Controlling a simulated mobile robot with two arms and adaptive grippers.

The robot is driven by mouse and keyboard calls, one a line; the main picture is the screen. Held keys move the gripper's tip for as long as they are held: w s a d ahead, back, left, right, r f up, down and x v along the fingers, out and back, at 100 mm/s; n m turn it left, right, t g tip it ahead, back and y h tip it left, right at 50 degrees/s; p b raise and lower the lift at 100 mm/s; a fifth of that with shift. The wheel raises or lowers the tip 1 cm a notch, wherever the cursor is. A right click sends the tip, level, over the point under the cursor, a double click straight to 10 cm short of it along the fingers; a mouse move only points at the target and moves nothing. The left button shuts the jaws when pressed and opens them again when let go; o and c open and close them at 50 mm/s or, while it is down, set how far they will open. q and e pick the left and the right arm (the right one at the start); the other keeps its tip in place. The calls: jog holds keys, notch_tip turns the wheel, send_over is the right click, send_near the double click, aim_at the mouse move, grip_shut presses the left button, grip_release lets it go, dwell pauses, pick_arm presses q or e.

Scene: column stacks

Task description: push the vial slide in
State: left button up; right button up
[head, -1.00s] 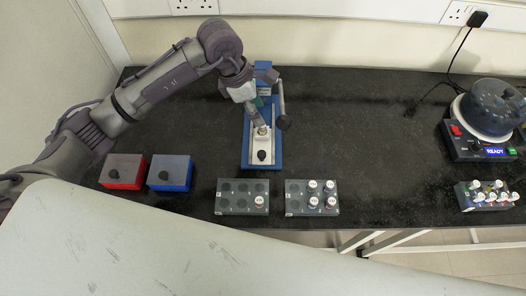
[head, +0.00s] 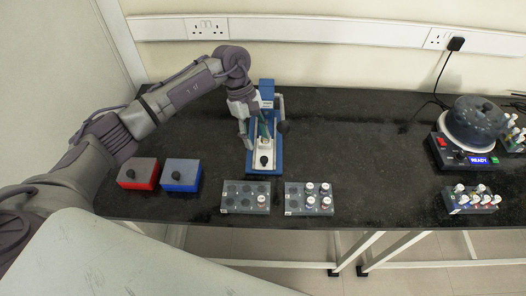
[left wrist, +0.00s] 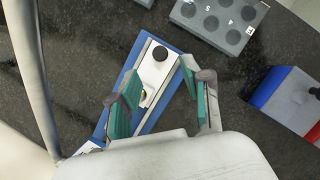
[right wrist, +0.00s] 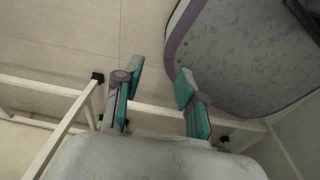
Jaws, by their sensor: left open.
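The blue press (head: 278,160) stands at the back of the black bench, with a white slide (head: 264,168) on its base. The slide has a black knob (head: 264,160) at its front end, seen also in the left wrist view (left wrist: 160,53). A small vial (head: 265,141) with a white top appears to stand on the slide behind the knob. My left gripper (head: 255,128) is over the press, fingers spread to either side of the slide; in the left wrist view the gripper (left wrist: 161,75) is open and empty. My right gripper (right wrist: 160,72) is open and empty, away from the bench.
A round machine (head: 463,151) and another rack (head: 456,207) are far right. The bench between is clear.

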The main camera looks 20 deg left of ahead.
aim_at(264, 158)
pick_arm(q)
jog(key=p+x, duration=0.1)
jog(key=x, duration=0.4)
jog(key=shift+s+d+f, duration=0.15)
jog(key=shift+d+f, duration=0.05)
jog(key=shift+f, duration=0.35)
jog(key=shift+s+d+f, duration=0.1)
jog(key=shift+f, duration=0.1)
grip_shut()
pick_arm(e)
jog(key=shift+s+r, duration=0.8)
jog(key=shift+s, duration=0.1)
